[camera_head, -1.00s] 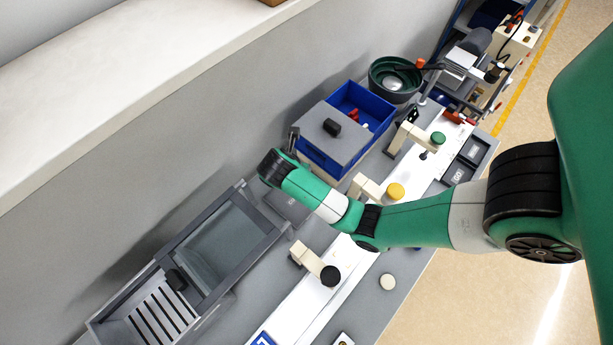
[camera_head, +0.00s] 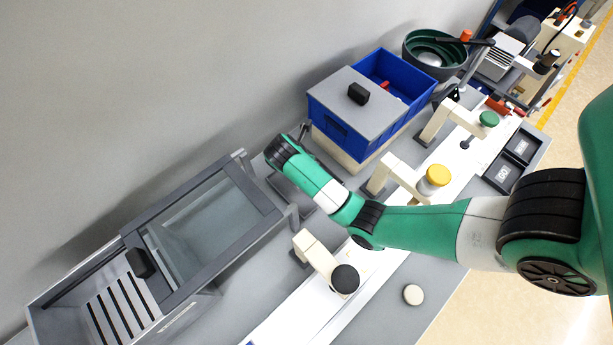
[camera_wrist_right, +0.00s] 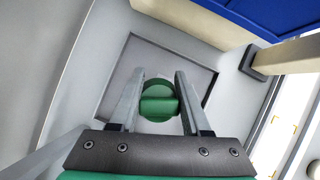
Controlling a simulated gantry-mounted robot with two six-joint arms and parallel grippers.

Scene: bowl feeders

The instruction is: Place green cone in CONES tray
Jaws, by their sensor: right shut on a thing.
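My right gripper (camera_wrist_right: 160,90) is shut on a green piece, the green cone (camera_wrist_right: 160,100), which sits between the two grey fingers in the right wrist view. Below it is a grey, square, shallow tray or plate (camera_wrist_right: 118,85); I cannot tell whether the cone touches it. In the head view my right arm reaches in from the right, and its hand is over the grey area behind the white strip; the cone is hidden there. Two dark labelled trays (camera_head: 494,187) lie at the right end of the table; their labels are too small to read. My left gripper is not in view.
A blue bin (camera_head: 424,95) and a grey-lidded box (camera_head: 345,105) stand behind the arm. A dark green bowl feeder (camera_head: 410,45) is at the back. A glass-topped grey box (camera_head: 195,235) stands at left. Cream posts with yellow (camera_head: 438,175), green (camera_head: 488,118) and black (camera_head: 345,280) caps line the white strip.

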